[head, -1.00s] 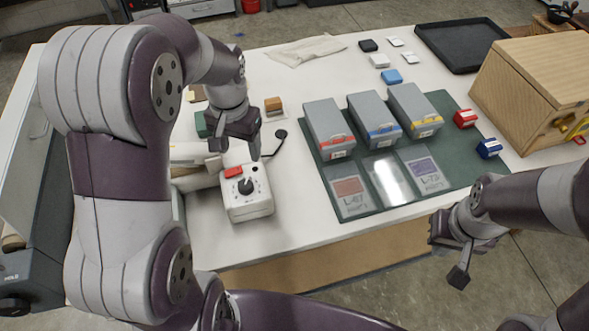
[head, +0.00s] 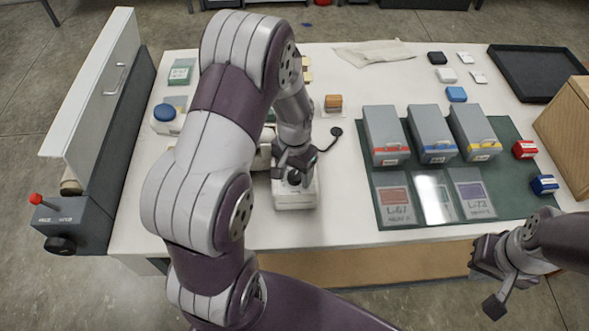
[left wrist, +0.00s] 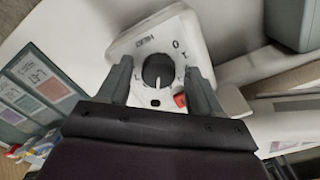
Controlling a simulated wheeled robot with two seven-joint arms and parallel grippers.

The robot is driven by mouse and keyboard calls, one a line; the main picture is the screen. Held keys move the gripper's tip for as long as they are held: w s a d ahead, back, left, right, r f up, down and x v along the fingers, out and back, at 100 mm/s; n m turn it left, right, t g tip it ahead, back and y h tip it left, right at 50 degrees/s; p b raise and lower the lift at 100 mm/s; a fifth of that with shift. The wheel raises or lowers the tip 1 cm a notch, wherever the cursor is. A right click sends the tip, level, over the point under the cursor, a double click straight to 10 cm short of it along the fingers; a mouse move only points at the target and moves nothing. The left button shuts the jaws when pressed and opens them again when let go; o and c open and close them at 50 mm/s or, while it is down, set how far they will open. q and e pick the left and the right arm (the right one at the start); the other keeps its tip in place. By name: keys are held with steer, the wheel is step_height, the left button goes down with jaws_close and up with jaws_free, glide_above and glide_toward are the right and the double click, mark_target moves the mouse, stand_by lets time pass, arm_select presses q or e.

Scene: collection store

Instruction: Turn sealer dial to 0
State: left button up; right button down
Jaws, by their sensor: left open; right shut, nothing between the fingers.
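The white sealer control box (head: 296,198) stands near the table's front edge. In the left wrist view its face shows a round black dial (left wrist: 158,69) with a white pointer line toward the picture's bottom. Contact cannot be told. My right gripper (head: 489,282) is shut and empty, off the table's front.
Grey bins (head: 384,130) and cards stand on a green mat (head: 415,212) right of the box. A grey machine with a red-knobbed lever (head: 36,199) is at the left. Table front between box and mat is clear.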

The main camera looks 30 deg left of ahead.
arm_select(q)
steer(key=shift+d, duration=0.1)
steer(key=c, duration=1.1)
steer(key=shift+o, duration=0.2)
